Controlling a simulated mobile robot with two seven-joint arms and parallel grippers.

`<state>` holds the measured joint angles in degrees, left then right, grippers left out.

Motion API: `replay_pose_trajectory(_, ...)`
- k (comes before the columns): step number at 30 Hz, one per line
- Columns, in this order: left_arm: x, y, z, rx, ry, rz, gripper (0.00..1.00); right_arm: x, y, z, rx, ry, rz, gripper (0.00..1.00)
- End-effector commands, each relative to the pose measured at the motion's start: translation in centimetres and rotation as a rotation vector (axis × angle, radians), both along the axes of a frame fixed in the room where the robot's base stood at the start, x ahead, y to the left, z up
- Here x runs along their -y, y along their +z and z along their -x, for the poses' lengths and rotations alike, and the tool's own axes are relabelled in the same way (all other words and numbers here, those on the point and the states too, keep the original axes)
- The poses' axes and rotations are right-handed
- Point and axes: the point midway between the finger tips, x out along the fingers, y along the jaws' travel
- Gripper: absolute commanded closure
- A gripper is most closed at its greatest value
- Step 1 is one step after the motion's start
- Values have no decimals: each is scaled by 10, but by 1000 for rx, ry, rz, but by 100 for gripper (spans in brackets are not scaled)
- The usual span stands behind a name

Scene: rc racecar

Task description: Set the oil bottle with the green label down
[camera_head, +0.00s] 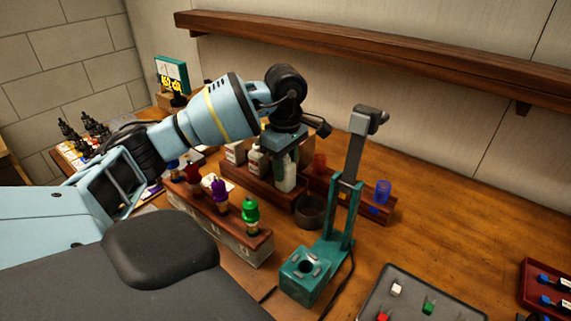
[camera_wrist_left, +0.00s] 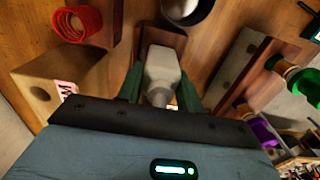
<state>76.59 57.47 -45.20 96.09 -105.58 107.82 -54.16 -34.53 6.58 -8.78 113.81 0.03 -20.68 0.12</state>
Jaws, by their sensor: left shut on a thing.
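The oil bottle, pale and whitish, (camera_head: 286,184) is between the fingers of my left gripper (camera_head: 287,160), which is shut on it. It hangs roughly upright over the right end of a dark red wooden rack (camera_head: 262,190). In the left wrist view the bottle (camera_wrist_left: 162,70) sits between the green fingers (camera_wrist_left: 160,88), with the rack's bare wood (camera_wrist_left: 160,36) just past it. I cannot tell whether its base touches the rack. Its green label cannot be made out. My right gripper is not in view.
Other pale bottles (camera_head: 255,159) stand in the rack to the left. A dark round cup (camera_head: 310,211) and a teal press stand (camera_head: 341,225) are close on the right. A holder with colored bottles (camera_head: 233,231) is in front. A wall shelf (camera_head: 380,58) runs behind.

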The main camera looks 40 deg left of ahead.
Motion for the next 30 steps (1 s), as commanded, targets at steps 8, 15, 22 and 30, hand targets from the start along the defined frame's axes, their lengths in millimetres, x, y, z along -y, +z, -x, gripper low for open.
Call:
replay_pose_trajectory(8, 0, -1, 0, -1, 0, -1, 42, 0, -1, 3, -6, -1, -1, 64)
replay_pose_trajectory(15, 0, 1, 0, 0, 0, 0, 42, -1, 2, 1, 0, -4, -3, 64)
replay_pose_trajectory(22, 0, 27, -1, 3, 0, 0, 42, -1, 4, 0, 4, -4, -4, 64)
replay_pose_trajectory(30, 0, 87, 0, 8, 1, -1, 42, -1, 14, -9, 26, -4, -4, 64)
